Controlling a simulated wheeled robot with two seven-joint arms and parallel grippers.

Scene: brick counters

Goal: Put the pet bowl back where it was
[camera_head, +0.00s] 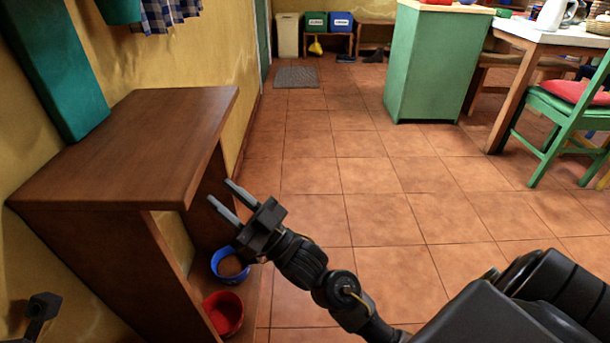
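A blue bowl (217,275) with brown contents stands upright on the low board under the wooden shelf unit (130,140). A red bowl (223,318) stands in front of it, nearer to me, and looks empty. I cannot tell which of the two is the task's pet bowl. My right gripper (219,191) is open and empty, its two fingers apart and pointing up-left beside the shelf's right edge. Its wrist hides part of the view just right of the blue bowl. A dark part, seemingly of my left arm (40,308), shows at the lower left; its fingers are not clear.
The shelf's top is bare, with a teal panel (55,65) along the wall. The tiled floor (375,180) to the right is open. A green counter (435,70), a table (560,37) and a green chair (560,110) stand farther off. A grey mat (296,77) lies behind.

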